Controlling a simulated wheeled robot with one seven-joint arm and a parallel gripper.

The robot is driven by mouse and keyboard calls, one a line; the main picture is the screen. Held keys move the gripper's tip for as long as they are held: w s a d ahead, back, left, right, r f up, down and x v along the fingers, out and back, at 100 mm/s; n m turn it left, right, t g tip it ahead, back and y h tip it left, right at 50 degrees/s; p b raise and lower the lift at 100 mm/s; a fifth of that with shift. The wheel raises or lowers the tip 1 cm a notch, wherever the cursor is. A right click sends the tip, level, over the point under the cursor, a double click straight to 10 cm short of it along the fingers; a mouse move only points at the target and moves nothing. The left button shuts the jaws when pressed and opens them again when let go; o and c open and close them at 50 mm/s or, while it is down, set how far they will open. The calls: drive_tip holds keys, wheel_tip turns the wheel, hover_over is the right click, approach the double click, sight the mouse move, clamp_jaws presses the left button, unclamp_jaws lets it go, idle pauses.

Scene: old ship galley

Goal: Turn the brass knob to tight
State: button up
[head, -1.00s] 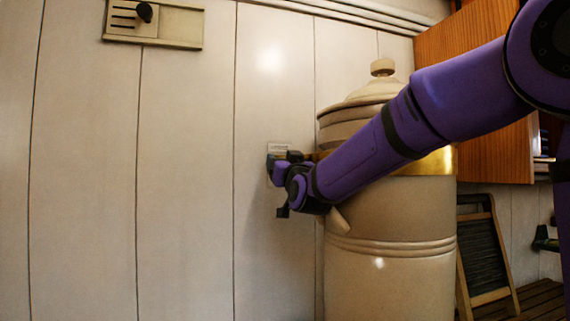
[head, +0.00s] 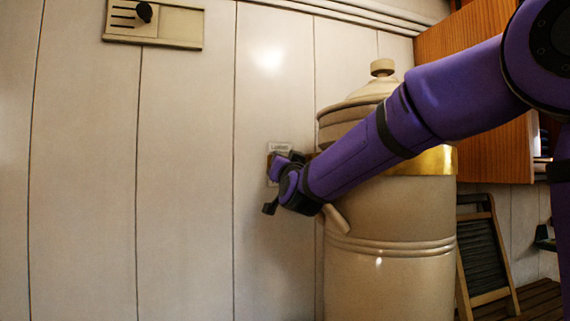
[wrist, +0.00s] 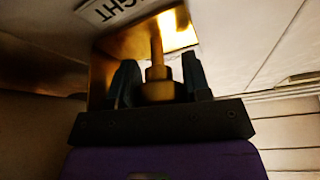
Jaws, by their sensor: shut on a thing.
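The brass knob (wrist: 158,82) shows in the wrist view, in front of a shiny brass plate (wrist: 120,48). A white label (wrist: 112,10) beside the plate carries upside-down letters, of which "GHT" can be read. My gripper (wrist: 160,80) has a dark finger on each side of the knob and is shut on it. In the head view my gripper (head: 280,165) is against the white wall, left of the big beige canister. The small label (head: 279,146) shows just above it. The knob is hidden there behind my gripper.
The beige canister (head: 385,225) with lid and brass band stands close behind my forearm. A panel with a dark slider knob (head: 152,22) is high on the wall at left. A wooden cabinet (head: 480,100) and slatted board (head: 483,255) are at right.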

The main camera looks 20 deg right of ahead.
drive_tip(key=m+g+h, duration=0.1)
drive_tip(key=m+h, duration=0.1)
drive_tip(key=m, duration=0.3)
drive_tip(key=m+g+h, duration=0.1)
drive_tip(key=m, duration=0.5)
drive_tip(key=shift+d+f+g+h, duration=0.1)
drive_tip(key=shift+g+h, duration=0.3)
drive_tip(key=m+g, duration=0.1)
drive_tip(key=m, duration=0.3)
drive_tip(key=shift+f+m+g, duration=0.1)
drive_tip(key=shift+m+g, duration=0.2)
drive_tip(key=shift+g, duration=0.1)
drive_tip(key=shift+f+m+g, duration=0.1)
drive_tip(key=shift+m+g, duration=0.6)
drive_tip(key=shift+m, duration=1.1)
drive_tip(key=o, duration=0.9)
drive_tip(key=shift+s, duration=0.1)
drive_tip(key=v, duration=1)
drive_tip(key=shift+s, duration=0.3)
